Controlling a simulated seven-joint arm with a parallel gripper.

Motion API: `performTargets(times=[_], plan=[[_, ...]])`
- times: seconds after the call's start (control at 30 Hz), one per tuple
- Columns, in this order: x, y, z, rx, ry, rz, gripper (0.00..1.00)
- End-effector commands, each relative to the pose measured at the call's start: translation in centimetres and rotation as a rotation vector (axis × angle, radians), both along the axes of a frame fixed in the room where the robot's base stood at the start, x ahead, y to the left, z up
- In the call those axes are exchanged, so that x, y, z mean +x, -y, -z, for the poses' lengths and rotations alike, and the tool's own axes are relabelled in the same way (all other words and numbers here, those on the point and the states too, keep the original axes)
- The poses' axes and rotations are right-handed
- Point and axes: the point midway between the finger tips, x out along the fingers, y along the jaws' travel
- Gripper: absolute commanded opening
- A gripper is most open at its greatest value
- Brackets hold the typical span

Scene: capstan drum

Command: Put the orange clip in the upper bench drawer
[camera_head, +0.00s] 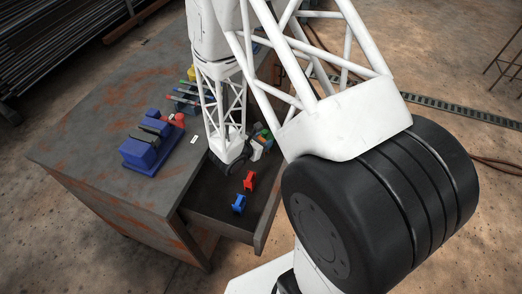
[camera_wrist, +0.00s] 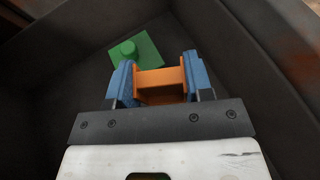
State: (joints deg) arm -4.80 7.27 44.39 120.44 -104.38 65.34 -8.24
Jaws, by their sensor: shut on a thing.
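The orange clip (camera_wrist: 160,84) is between the two blue fingers of my gripper (camera_wrist: 157,78) in the wrist view. The gripper is shut on it. The clip is over the dark inside of the open bench drawer (camera_wrist: 255,65), and its height above the floor cannot be told. In the head view the drawer (camera_head: 222,204) is pulled out from under the bench top, and my gripper (camera_head: 258,149) is at its far part. My arm hides part of the drawer there.
A green piece with a round knob (camera_wrist: 137,51) lies in the drawer just beyond the clip. A red clip (camera_head: 249,181) and a blue clip (camera_head: 239,204) lie nearer the drawer front.

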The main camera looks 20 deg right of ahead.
Motion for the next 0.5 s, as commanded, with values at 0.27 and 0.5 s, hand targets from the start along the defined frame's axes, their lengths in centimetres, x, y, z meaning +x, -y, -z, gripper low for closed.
performTargets(times=[0.27,0.5], plan=[[0.01,0.0,1.02,0.0,0.001,0.0,0.24],[0.01,0.0,1.02,0.0,0.0,0.0,0.24]])
